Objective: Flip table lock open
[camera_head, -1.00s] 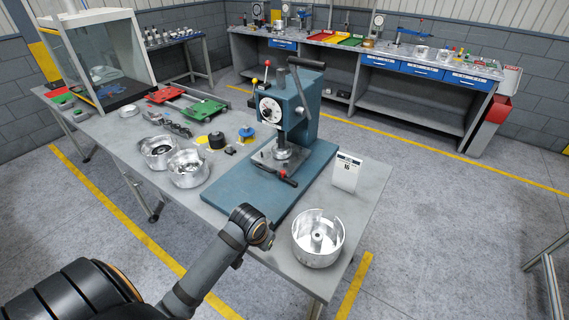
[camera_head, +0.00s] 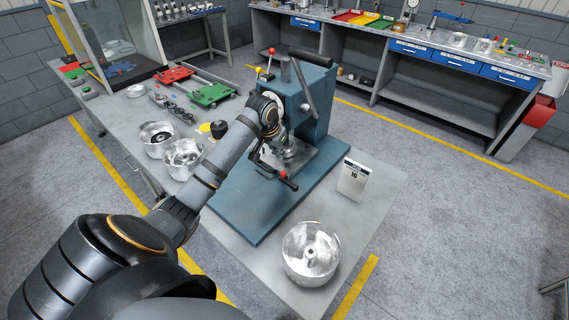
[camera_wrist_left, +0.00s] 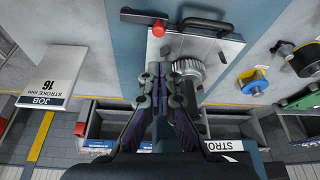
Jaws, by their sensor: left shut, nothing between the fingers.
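A blue press (camera_head: 308,100) stands on a blue base at the near end of the table. A short black lever with a red knob (camera_head: 283,176) sits at the front of its work plate; it also shows in the left wrist view (camera_wrist_left: 158,28). A black bar handle (camera_wrist_left: 207,27) is beside it on the plate edge. My left gripper (camera_wrist_left: 167,70) is shut and empty. Its fingertips point at the plate, beside the press's metal column (camera_wrist_left: 187,72) and apart from the red knob. In the head view my wrist hides part of the press front. My right gripper is not in view.
A white job card (camera_head: 354,180) stands right of the press base. A metal pan (camera_head: 311,253) sits at the near table corner, and two more metal pans are left of the base. The grey table (camera_head: 340,215) is clear between card and pan.

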